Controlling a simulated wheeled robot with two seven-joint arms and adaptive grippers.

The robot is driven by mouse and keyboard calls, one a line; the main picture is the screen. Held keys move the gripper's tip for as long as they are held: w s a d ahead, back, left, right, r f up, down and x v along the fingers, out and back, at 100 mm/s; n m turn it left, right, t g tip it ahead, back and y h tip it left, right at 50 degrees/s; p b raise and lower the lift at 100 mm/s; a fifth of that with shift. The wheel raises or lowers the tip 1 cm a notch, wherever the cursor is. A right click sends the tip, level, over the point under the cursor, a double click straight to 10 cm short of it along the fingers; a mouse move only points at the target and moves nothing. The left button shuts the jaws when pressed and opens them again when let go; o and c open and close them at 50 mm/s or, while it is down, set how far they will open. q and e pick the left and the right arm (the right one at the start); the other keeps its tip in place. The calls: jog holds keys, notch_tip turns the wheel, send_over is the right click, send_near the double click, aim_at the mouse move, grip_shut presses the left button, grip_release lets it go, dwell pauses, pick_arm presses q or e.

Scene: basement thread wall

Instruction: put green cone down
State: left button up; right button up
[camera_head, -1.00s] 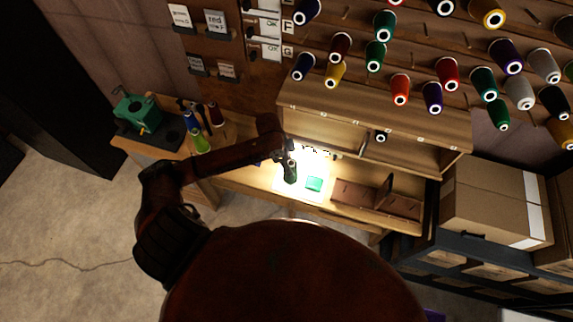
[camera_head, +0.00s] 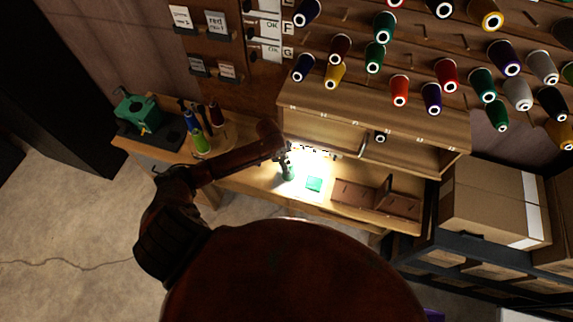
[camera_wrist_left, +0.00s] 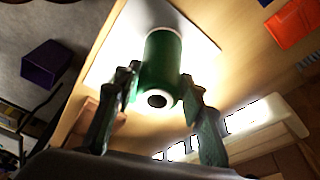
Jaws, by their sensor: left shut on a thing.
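My left gripper (camera_head: 286,157) is over the brightly lit white pad (camera_head: 301,192) on the bench. It is shut on the green cone (camera_head: 288,173), which is small and partly hidden by the fingers in the head view. In the left wrist view the fingers (camera_wrist_left: 160,98) grip the cone (camera_wrist_left: 162,60) on both sides, near its pale-rimmed end with a dark hole. The cone's far end is over the white pad (camera_wrist_left: 205,45); I cannot tell whether it touches. My right gripper is not in view.
A brown divided tray (camera_head: 352,196) is further right, below a wooden shelf (camera_head: 430,127). A round stand with several cones (camera_head: 201,141) and a green device (camera_head: 138,109) are at left. Cardboard boxes (camera_head: 490,200) stand at right.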

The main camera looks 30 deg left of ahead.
pick_arm(q)
jog(key=o, duration=1.1)
jog(key=v, duration=1.2)
jog(key=shift+b, duration=0.35)
